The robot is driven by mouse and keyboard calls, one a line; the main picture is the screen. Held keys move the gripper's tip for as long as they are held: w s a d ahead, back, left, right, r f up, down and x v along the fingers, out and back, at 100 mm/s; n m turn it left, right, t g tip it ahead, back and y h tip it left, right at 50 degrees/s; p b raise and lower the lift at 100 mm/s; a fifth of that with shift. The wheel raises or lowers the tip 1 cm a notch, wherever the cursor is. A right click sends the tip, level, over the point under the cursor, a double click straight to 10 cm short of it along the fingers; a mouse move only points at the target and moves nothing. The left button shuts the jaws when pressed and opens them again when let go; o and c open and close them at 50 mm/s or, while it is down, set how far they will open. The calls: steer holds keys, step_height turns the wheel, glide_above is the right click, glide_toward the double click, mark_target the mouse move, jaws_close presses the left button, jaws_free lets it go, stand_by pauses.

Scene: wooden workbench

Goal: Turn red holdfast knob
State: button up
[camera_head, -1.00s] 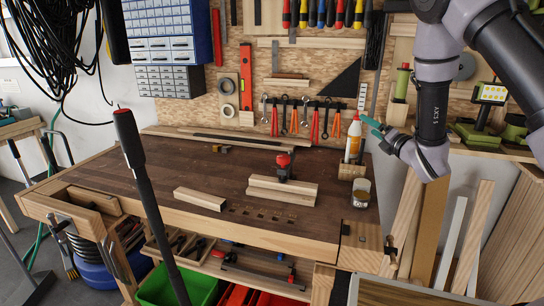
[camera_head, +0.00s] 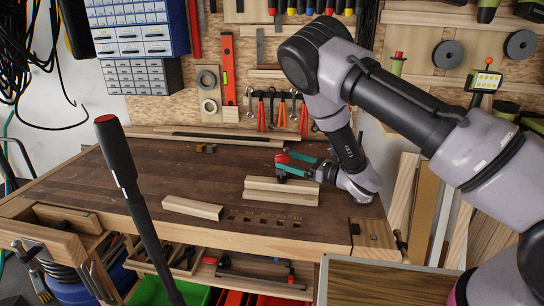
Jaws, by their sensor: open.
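The red holdfast knob (camera_head: 281,158) stands on top of a black holdfast, just behind the stacked wooden boards (camera_head: 280,191) on the workbench. My gripper (camera_head: 288,164) has teal fingers and comes in from the right at the height of the knob. It is open, with its fingers at the knob, one appearing behind it and one in front. I cannot tell whether they touch it. The lower part of the holdfast is partly hidden by the fingers and the boards.
The dark workbench top (camera_head: 180,180) is mostly clear on the left. A loose wooden block (camera_head: 192,208) lies left of the boards. A black pole with a red tip (camera_head: 120,165) stands in the foreground. Tools hang on the wall behind.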

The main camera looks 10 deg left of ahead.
steer(key=x, duration=0.6)
steer(key=shift+w+a, duration=0.15)
steer(key=shift+c, duration=0.3)
steer(key=c, duration=1.3)
steer(key=shift+m+t, duration=0.3)
steer(key=shift+t, duration=0.2)
